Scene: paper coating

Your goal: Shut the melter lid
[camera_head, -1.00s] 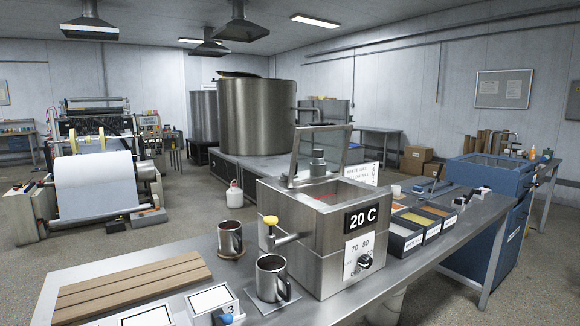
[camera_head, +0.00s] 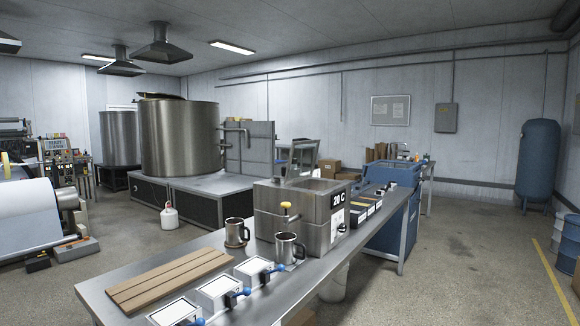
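The melter (camera_head: 300,212) is a square steel box with a black "20 C" display (camera_head: 338,199) and a dial on its front. It stands on the long steel table. Its lid (camera_head: 303,158), a framed see-through panel, stands raised at the back of the box, so the top opening shows. A yellow-knobbed tap (camera_head: 286,207) sticks out from the left side. My gripper is in no view.
Two steel mugs (camera_head: 289,248) stand left of the melter. A blue cabinet (camera_head: 391,215) stands behind the table's far end. The floor (camera_head: 462,260) to the right is open.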

